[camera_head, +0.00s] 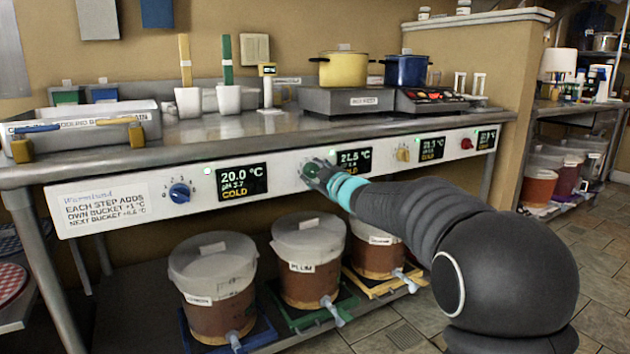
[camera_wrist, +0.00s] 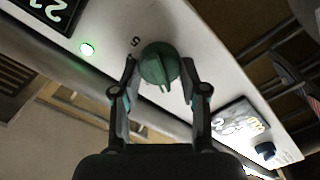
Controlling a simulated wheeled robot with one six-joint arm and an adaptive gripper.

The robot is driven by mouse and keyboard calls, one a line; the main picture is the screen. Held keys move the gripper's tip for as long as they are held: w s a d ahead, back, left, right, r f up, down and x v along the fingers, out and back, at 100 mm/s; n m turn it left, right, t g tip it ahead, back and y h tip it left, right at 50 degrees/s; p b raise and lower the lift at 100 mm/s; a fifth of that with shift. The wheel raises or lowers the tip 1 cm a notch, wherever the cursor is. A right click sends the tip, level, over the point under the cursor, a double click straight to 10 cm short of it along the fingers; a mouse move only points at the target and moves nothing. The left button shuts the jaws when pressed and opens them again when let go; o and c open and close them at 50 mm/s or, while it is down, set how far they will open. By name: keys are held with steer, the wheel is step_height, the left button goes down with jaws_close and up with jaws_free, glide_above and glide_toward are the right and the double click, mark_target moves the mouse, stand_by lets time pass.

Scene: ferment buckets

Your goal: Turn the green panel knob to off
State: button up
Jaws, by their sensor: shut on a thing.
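The green panel knob (camera_wrist: 160,66) is on the white control panel, and in the wrist view it lies between my two fingers, which are shut on it. In the head view my gripper (camera_head: 318,172) reaches the panel at the green knob (camera_head: 310,170), which it mostly covers. A light line shows on the knob's face; most dial marks around it are hidden, with a "5" visible beside it. A green light (camera_wrist: 87,49) is lit near the knob. The display (camera_head: 354,161) right of the knob reads about 21.5 °C and COLD.
The same panel carries a blue knob (camera_head: 180,193), a yellow knob (camera_head: 403,155) and a red knob (camera_head: 466,144), each with a display. Lidded buckets (camera_head: 308,260) stand below on coloured trays.

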steer(key=n+b, duration=0.2)
steer(key=n, duration=0.3)
steer(key=shift+f+b, duration=0.1)
steer(key=shift+b, duration=0.25)
steer(key=shift+n, duration=0.3)
steer(key=o, duration=1.1)
steer(key=shift+a, duration=0.1)
steer(key=shift+s, duration=0.1)
steer(key=v, duration=1.2)
steer(key=shift+f, duration=0.1)
